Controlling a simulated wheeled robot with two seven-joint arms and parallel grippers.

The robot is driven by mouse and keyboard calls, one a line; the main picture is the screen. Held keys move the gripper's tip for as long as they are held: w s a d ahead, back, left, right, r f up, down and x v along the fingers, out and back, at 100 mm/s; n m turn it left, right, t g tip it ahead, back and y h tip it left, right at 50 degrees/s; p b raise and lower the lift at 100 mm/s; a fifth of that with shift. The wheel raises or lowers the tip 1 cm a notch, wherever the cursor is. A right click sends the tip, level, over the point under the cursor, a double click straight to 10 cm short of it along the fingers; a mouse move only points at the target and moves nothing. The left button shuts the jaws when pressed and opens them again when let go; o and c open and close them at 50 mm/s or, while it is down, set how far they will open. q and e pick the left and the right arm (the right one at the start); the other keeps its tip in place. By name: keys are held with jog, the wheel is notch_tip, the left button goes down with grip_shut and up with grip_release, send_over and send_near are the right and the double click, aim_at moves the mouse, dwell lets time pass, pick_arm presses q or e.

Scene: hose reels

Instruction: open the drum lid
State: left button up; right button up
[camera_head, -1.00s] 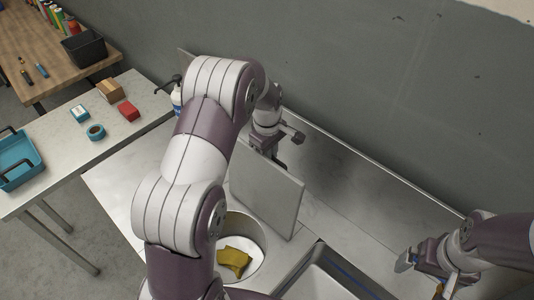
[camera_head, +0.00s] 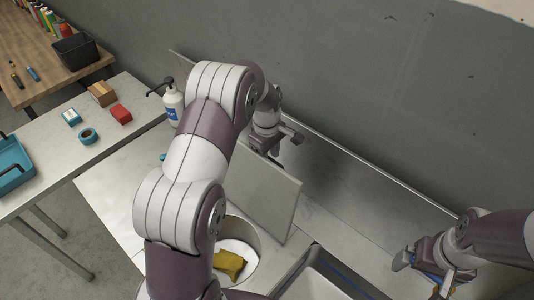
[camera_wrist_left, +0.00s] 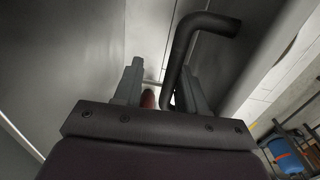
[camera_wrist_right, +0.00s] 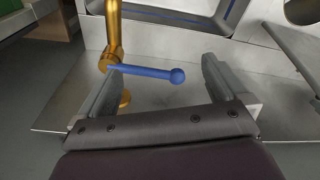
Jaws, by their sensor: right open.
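The drum lid (camera_head: 265,195), a flat grey square panel, stands raised and steeply tilted behind the round white drum opening (camera_head: 255,235). A yellow cloth (camera_head: 229,264) lies inside the drum. My left gripper (camera_head: 277,158) is behind the lid's upper edge and partly hidden by it. In the left wrist view my left gripper (camera_wrist_left: 160,78) has its fingers apart, with a black bent bar (camera_wrist_left: 180,55) along the right finger; a firm hold does not show. My right gripper (camera_head: 415,275) is open at the right. In the right wrist view a blue lever (camera_wrist_right: 148,73) lies between its fingers.
The lever sits on a brass tap (camera_wrist_right: 113,35) beside a sink (camera_head: 325,280). A soap bottle (camera_head: 173,105) stands behind my left arm. A side table (camera_head: 60,150) at the left holds small boxes, tape and a teal tray (camera_head: 14,165). A grey wall closes the back.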

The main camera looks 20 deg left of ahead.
pick_arm(q)
jog(key=shift+a+r, duration=0.1)
jog(key=shift+r, duration=0.15)
jog(key=shift+w, duration=0.1)
notch_tip(320, 180, up, 13)
jog(key=p, duration=0.2)
jog(key=shift+s+f, duration=0.15)
jog(key=shift+s, duration=0.25)
jog(key=shift+a, duration=0.1)
